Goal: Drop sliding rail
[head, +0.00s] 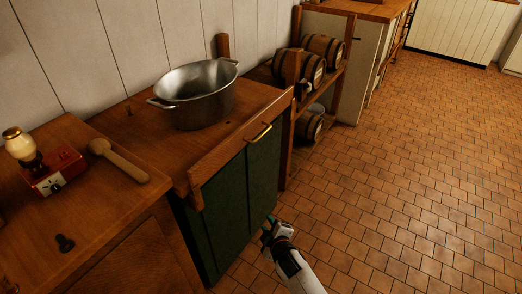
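A wooden rail (225,157) runs along the front edge of the middle wooden counter, above a dark green cabinet front (235,205). A brass handle (260,133) sits on its right part. The rail looks to be in place at the counter edge, with a short piece hanging down at its near left end. My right gripper (267,228) is low in front of the green cabinet, below the rail and apart from it. Its fingers are small and dark here, and I cannot tell whether they are open. I see nothing held in it. My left gripper is out of view.
A large metal pot (196,95) stands on the middle counter. A wooden rolling pin-like tool (118,160) and a red grinder (50,172) are on the left counter (105,215). Barrels (312,68) sit on a rack at the back. The tiled floor (420,180) at right is clear.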

